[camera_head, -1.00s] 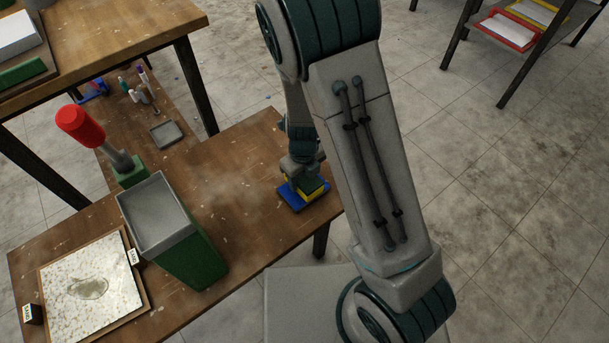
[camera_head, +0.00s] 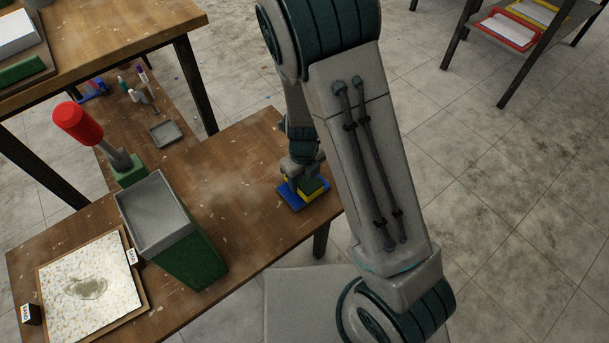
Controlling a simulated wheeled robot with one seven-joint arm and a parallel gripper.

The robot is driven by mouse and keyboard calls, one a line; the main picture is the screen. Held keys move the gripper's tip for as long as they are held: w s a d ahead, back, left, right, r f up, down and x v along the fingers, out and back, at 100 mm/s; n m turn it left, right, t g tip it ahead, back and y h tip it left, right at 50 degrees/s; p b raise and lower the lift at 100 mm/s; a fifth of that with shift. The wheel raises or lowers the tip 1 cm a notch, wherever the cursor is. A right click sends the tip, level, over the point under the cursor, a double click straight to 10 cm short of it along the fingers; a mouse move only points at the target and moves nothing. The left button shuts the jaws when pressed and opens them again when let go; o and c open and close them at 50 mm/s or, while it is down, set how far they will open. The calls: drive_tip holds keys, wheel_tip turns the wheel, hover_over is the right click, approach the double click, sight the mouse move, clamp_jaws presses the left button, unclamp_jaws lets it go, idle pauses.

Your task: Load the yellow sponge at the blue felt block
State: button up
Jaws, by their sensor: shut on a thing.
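The blue felt block (camera_head: 290,199) lies flat on the wooden bench near its right end. The yellow sponge (camera_head: 316,194), with a green upper side, is directly over the blue block; whether they touch is too small to tell. My gripper (camera_head: 302,181) points down and is shut on the yellow sponge. My arm and gripper hide part of the sponge and of the block's far side.
A green bin with a grey rim (camera_head: 127,208) stands left of the block. Beyond it are a red-topped tool (camera_head: 78,122) and a small grey tray (camera_head: 163,133). Bare bench lies between bin and block.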

drive_tip(key=shift+f, duration=0.45)
idle(1.6)
wheel_tip(320, 180, up, 7)
drive_tip(key=p, duration=0.7)
drive_tip(key=shift+p, duration=0.35)
idle(0.6)
